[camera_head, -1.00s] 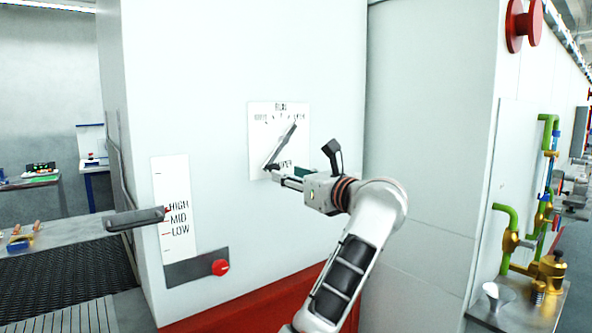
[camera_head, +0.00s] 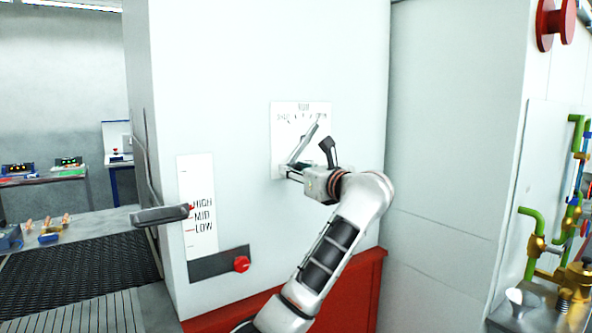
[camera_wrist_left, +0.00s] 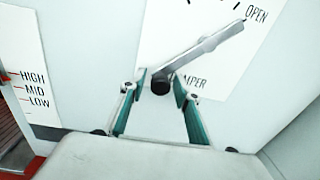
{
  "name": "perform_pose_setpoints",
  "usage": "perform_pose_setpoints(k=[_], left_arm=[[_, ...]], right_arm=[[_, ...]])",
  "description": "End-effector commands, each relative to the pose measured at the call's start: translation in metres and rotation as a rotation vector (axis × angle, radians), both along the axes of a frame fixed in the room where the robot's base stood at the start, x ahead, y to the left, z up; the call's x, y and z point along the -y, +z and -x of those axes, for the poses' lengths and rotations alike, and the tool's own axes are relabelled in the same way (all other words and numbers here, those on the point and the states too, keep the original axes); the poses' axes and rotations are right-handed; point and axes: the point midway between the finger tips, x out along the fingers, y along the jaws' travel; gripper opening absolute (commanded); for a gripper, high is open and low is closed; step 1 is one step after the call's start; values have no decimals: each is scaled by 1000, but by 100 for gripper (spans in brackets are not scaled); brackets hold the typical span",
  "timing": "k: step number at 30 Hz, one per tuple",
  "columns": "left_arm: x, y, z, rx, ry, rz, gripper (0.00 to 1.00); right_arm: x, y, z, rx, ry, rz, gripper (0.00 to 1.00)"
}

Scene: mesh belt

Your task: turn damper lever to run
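The damper lever (camera_head: 306,139) is a grey bar on a white dial plate (camera_head: 282,112) on the machine's wall. It slants up and to the right from a dark pivot. In the left wrist view the lever (camera_wrist_left: 212,39) points toward the word OPEN. The word at the top of the plate is too blurred to read surely. My left gripper (camera_head: 284,172) is at the lever's lower end. In the left wrist view its teal fingers (camera_wrist_left: 160,82) stand apart on either side of the pivot end; contact cannot be told. My right gripper is not in view.
A black handle (camera_head: 160,215) juts out beside the HIGH/MID/LOW scale (camera_head: 197,180), left of the dial plate. A red knob (camera_head: 241,264) sits below it. A mesh belt (camera_head: 85,262) lies at left. Green pipes and brass valves (camera_head: 538,243) stand at right.

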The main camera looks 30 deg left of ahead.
Motion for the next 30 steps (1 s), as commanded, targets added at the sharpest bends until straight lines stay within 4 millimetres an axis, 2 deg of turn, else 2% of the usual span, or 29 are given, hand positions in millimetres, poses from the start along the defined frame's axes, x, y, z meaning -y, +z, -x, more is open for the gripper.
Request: perform_pose_setpoints(k=[1, 3, 10, 14, 20, 24, 30], left_arm=[[0, 0, 0, 0, 0, 0, 15], [0, 0, 0, 0, 0, 0, 0], [0, -1, 0, 5, 0, 3, 0], [1, -5, -2, 30, -1, 14, 0], [4, -15, -8, 122, -2, 54, 0], [7, -22, -15, 219, -1, 94, 0], [12, -29, -29, 370, 0, 157, 0]], right_arm=[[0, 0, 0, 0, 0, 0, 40], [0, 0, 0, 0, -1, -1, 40], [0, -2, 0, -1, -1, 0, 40], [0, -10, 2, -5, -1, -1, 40], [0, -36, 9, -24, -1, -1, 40], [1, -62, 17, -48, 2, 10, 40], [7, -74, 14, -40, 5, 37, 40]])
